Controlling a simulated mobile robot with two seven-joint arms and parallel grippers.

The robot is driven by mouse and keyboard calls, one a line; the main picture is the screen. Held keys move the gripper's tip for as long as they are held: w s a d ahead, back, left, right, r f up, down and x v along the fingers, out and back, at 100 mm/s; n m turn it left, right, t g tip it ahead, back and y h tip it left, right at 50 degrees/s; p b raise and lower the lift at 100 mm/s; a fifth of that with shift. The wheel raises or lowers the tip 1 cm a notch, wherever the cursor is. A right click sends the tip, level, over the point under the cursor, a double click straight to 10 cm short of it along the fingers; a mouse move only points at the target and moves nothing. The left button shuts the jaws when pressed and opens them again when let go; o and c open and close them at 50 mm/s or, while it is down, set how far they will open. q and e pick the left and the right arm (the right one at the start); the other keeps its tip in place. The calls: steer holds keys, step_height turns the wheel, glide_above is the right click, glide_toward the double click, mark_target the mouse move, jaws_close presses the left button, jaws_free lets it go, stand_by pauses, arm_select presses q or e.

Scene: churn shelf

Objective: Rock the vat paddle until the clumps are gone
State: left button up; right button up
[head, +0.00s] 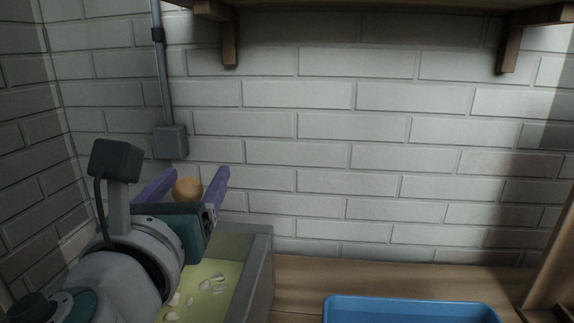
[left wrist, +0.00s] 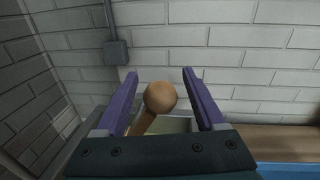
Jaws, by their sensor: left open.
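The vat (head: 262,262) is a grey rectangular box at the lower left of the head view. It holds yellow-green liquid with several pale clumps (head: 212,285) on it. The paddle's round wooden knob (head: 187,189) stands above the vat, and in the left wrist view the knob (left wrist: 160,97) tops a wooden handle (left wrist: 143,123). My left gripper (head: 190,182) is open, its purple fingers on either side of the knob with gaps showing in the left wrist view (left wrist: 160,82). The paddle's lower part is hidden by my arm. My right gripper is not in view.
A blue tray (head: 410,301) lies on the wooden counter (head: 300,275) to the right of the vat. A brick wall stands close behind, with a grey conduit box (head: 170,141) on it. A wooden shelf (head: 370,4) with brackets hangs overhead.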

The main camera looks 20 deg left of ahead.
arm_select(q)
steer(key=shift+w+a, duration=0.25)
steer(key=shift+w, duration=0.45)
jaws_close()
stand_by(1.0)
